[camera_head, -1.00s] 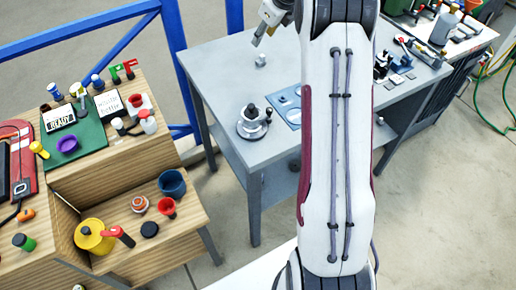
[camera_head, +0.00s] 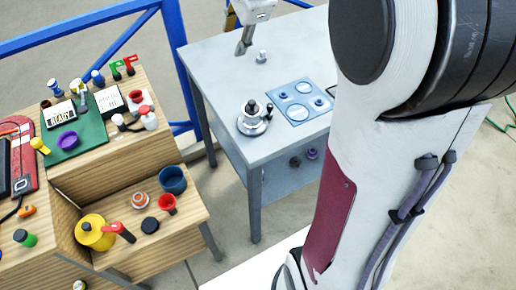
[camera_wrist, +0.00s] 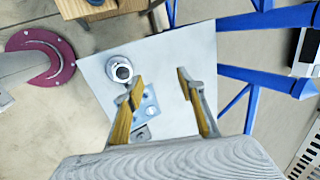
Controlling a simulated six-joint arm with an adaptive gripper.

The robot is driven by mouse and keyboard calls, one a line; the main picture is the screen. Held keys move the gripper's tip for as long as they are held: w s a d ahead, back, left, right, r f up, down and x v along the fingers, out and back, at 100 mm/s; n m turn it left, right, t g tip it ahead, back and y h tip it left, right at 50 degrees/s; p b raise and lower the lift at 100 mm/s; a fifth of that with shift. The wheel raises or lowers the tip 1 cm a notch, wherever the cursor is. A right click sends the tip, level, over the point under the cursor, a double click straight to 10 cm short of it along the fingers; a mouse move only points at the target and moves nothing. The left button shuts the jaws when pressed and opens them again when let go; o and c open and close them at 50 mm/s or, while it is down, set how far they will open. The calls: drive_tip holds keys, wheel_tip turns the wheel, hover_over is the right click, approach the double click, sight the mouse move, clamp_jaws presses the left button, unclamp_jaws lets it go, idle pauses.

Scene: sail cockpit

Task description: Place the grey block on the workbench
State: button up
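A small light-grey piece (camera_head: 262,56), which looks like the grey block, stands on the far part of a grey table (camera_head: 215,70) in the head view. The table appears to be the workbench. My gripper (camera_head: 242,46) hangs just left of and above that piece in the picture, apart from it. In the wrist view my gripper (camera_wrist: 160,84) is open, its two yellow-padded fingers wide apart with nothing between them. The grey piece cannot be made out there; the right fingertip may cover it.
A winch (camera_head: 253,118) and a blue panel with round discs (camera_head: 300,100) sit on the grey table. A stepped wooden bench (camera_head: 110,170) with many small items stands left. A blue rail (camera_head: 90,32) runs behind. My arm hides the table's right side.

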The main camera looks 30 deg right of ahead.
drive_tip(key=s+a+f+n, duration=0.1)
drive_tip(key=s+a+n, duration=0.2)
drive_tip(key=s+n, duration=0.3)
drive_tip(key=s+a+f+n, duration=0.2)
drive_tip(key=s+n, duration=0.4)
drive_tip(key=s, duration=0.6)
drive_tip(key=s+a+f+n, duration=0.1)
drive_tip(key=s+a+n, duration=0.4)
drive_tip(key=s, duration=0.5)
drive_tip(key=shift+f+n, duration=0.2)
drive_tip(key=shift+n, duration=0.5)
